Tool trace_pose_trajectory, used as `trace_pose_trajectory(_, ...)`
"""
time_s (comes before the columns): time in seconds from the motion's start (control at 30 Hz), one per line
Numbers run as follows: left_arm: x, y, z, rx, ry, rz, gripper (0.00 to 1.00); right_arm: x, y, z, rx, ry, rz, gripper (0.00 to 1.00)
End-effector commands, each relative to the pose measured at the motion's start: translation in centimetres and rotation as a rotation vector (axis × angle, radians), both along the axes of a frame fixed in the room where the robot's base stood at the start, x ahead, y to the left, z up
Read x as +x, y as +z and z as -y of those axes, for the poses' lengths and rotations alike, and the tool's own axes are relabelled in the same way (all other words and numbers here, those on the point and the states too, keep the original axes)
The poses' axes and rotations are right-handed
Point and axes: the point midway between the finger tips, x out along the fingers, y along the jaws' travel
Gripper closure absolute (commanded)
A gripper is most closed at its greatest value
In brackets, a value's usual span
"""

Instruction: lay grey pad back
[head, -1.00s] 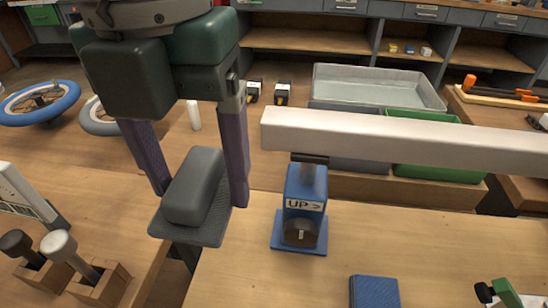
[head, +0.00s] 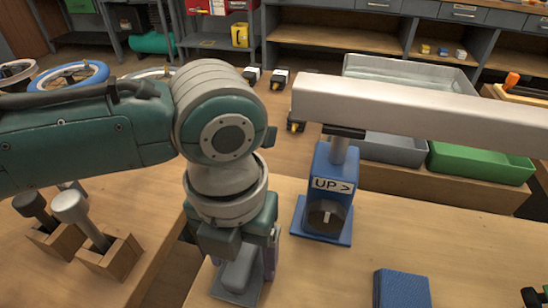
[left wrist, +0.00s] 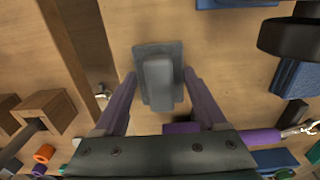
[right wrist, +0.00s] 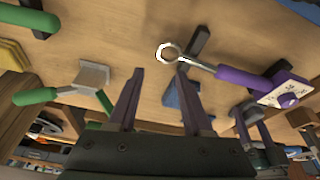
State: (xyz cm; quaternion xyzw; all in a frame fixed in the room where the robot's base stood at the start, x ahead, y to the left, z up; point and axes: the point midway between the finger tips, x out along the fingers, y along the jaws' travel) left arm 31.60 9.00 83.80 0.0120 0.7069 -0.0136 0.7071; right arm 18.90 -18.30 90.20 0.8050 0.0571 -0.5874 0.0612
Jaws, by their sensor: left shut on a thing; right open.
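The grey pad (head: 238,272), a flat plate with a raised rounded block on top, is low over the table's near left part. It also shows in the left wrist view (left wrist: 158,82). My left gripper (head: 246,262) points down, shut on the pad's raised block, with a purple finger on each side. I cannot tell whether the plate touches the tabletop. My arm hides part of the pad in the head view. My right gripper (right wrist: 160,88) is open and empty in the right wrist view, above a bench with tools; it is outside the head view.
A blue jack (head: 325,195) marked "UP >" stands right of the pad, under a pale beam (head: 420,112). A blue block (head: 402,290) lies at the front. Wooden blocks with mallet-like tools (head: 110,257) stand left, across a gap. A purple-handled ring tool (right wrist: 235,77) lies near my right gripper.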

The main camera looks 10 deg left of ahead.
Motion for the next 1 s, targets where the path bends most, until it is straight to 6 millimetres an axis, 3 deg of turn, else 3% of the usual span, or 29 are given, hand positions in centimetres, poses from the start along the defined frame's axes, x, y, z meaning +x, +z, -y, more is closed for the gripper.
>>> trace_pose_trajectory(0.4,0.0,-0.8,0.0,0.000,-0.001,0.000,0.87,0.1,-0.4,0.0,-0.002,0.001,0.002,0.50)
trace_pose_trajectory(0.43,0.0,-0.7,0.0,0.000,-0.001,0.000,0.24,0.1,-0.3,0.1,-0.002,0.001,0.002,0.50)
trace_pose_trajectory(0.67,0.0,-0.7,0.0,0.000,-0.001,0.000,0.00,0.1,-0.3,0.1,-0.005,0.004,0.003,0.50)
trace_pose_trajectory(1.0,0.1,0.4,0.0,-0.001,0.000,0.002,0.00,0.1,0.3,0.1,-0.005,0.004,0.003,0.50)
